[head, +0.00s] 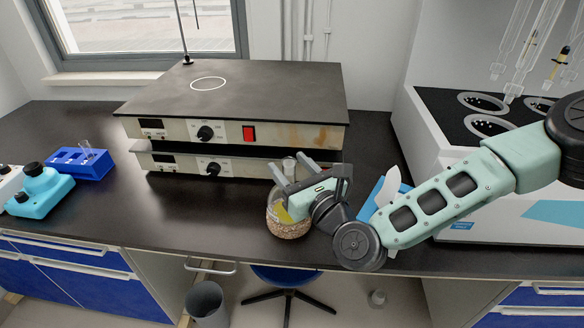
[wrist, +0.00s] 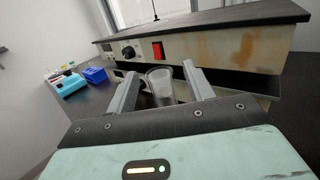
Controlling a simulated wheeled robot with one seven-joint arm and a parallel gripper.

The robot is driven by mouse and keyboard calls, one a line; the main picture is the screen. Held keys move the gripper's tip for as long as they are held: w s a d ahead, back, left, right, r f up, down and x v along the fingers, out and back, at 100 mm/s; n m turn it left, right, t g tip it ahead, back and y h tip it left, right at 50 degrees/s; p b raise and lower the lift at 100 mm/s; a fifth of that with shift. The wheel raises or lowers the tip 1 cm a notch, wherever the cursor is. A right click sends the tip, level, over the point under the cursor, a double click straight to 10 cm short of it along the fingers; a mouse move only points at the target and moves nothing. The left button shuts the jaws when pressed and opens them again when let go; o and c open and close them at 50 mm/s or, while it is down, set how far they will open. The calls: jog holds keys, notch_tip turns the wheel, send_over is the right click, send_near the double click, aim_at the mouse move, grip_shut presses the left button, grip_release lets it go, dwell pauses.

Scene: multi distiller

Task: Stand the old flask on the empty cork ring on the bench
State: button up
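In the head view a clear glass flask with something yellow low in it (head: 281,213) stands upright at the cork ring (head: 288,229), near the bench's front edge. My gripper (head: 292,168) is just above it, and its fingers and wrist hide part of the flask. The flask's glass neck (head: 289,164) shows between the fingers. In the wrist view the clear glass neck (wrist: 160,86) lies between the two grey fingers of my gripper (wrist: 160,80), with gaps on both sides. The fingers are open. Whether the flask is fully seated in the ring is partly hidden.
A stacked pair of hotplates (head: 235,105) stands close behind. To the right are a blue item (head: 372,198), partly behind my arm, and a white machine with round wells (head: 430,130). A blue tube rack (head: 80,163) is at left. The bench (head: 170,225) is clear left of the flask.

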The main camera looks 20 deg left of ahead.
jog(key=shift+s+d+f, duration=0.1)
jog(key=shift+s+d, duration=0.05)
jog(key=shift+d, duration=0.1)
jog(key=v, duration=1.6)
jog(key=shift+s+d+b, duration=0.25)
jog(key=shift+d+b, duration=0.1)
jog(key=shift+b, duration=0.1)
